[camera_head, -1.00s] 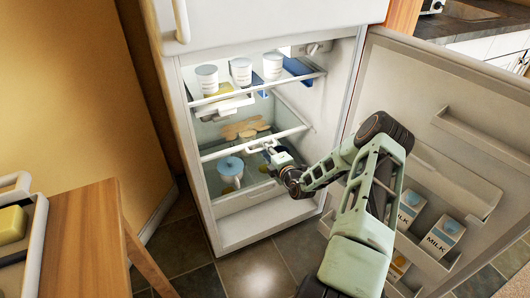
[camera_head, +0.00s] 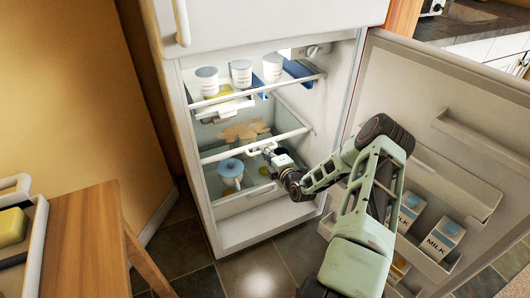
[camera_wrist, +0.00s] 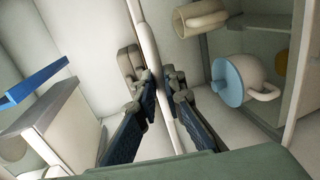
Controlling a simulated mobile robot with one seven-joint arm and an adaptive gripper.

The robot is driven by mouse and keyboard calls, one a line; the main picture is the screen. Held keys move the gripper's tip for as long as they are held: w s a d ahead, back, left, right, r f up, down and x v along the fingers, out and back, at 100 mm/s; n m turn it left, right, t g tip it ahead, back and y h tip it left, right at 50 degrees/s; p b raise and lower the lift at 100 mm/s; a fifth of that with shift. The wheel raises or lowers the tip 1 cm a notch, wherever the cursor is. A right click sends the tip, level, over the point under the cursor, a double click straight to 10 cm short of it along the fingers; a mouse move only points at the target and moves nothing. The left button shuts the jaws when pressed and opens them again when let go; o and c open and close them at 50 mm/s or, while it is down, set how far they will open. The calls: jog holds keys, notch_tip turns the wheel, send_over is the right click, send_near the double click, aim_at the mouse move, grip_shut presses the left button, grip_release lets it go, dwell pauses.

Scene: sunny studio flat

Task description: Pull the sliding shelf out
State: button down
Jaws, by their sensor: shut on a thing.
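The sliding shelf (camera_head: 226,154) is the middle shelf in the open fridge, with a white front bar and a small white handle near its middle. Flat tan pieces (camera_head: 243,131) lie on it. My gripper (camera_head: 268,150) is at the handle, reaching in from the right. In the wrist view, my gripper (camera_wrist: 160,88) has its dark fingers on either side of a white bar (camera_wrist: 181,138) and is shut on it. The fingers hide part of the bar, and I cannot tell there whether it is the handle or the front edge.
White tubs (camera_head: 241,73) stand on the upper shelf. The open fridge door (camera_head: 450,150), with milk cartons (camera_head: 442,240), is at the right beside my arm. A wooden table (camera_head: 85,240) stands front left. Floor before the fridge is clear.

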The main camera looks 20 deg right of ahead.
jog(key=f+p+v, duration=0.2)
jog(key=p+v, duration=0.1)
jog(key=v, duration=0.7)
jog(key=s+f+p+v, duration=0.1)
jog(key=p+v, duration=0.3)
jog(key=v, duration=0.7)
jog(key=shift+f, duration=0.65)
jog(key=shift+s, duration=0.1)
jog(key=c, duration=2)
grip_release()
jog(key=shift+c, duration=0.2)
jog(key=v, duration=1.2)
